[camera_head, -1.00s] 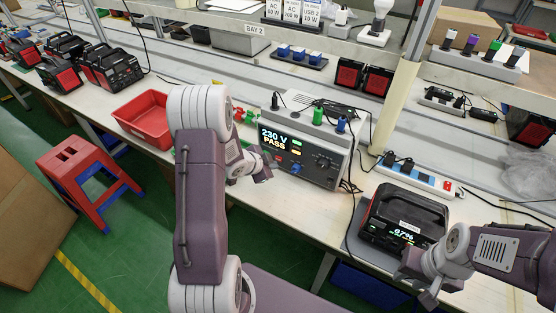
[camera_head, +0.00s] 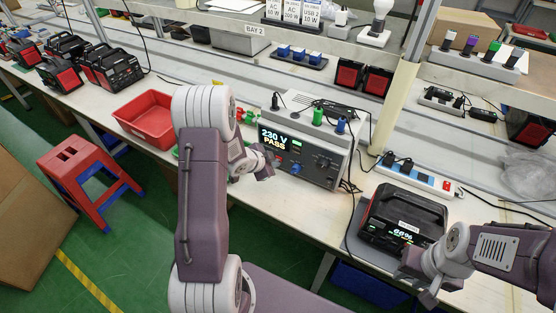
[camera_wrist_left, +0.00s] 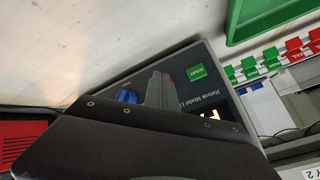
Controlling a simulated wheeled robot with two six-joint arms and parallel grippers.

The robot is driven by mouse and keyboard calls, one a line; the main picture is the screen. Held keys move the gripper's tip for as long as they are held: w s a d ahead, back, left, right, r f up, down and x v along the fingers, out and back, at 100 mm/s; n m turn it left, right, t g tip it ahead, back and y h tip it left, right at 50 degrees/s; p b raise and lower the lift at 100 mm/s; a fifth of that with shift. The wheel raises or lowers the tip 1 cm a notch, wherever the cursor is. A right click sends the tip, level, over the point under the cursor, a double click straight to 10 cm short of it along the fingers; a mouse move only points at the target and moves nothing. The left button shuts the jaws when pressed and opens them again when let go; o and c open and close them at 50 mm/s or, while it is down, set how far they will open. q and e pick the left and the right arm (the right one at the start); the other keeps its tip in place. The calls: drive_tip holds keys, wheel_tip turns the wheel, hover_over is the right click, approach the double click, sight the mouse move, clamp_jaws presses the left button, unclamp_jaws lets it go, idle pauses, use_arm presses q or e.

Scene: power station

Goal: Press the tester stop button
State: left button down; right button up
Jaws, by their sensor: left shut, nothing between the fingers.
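The tester (camera_head: 327,165) is a grey box on the bench. Its screen (camera_head: 272,138) reads 230 V PASS. A green START button (camera_wrist_left: 197,73) shows clearly in the left wrist view, with a blue knob (camera_wrist_left: 128,96) further left. A sliver of red (camera_wrist_left: 173,81) between them, perhaps the stop button, is mostly hidden behind my fingers. My left gripper (camera_head: 267,170) is shut and empty, at the left part of the tester's front panel; I cannot tell whether it touches. My right gripper (camera_head: 425,288) is in front of the power station (camera_head: 404,217); its opening is unclear.
A red bin (camera_head: 146,118) stands left of the tester. A white power strip (camera_head: 420,178) lies to its right, with black cables between. Green and red tags (camera_wrist_left: 270,60) lie beside the tester. A red and blue stool (camera_head: 85,170) stands on the floor.

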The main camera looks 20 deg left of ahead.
use_arm(q)
drive_tip(key=shift+s+a+b, duration=0.15)
drive_tip(key=shift+s+b, duration=0.2)
drive_tip(key=shift+s, duration=1.45)
drive_tip(key=shift+s+a+b, duration=0.15)
drive_tip(key=shift+s+b, duration=0.15)
drive_tip(key=shift+s, duration=1.45)
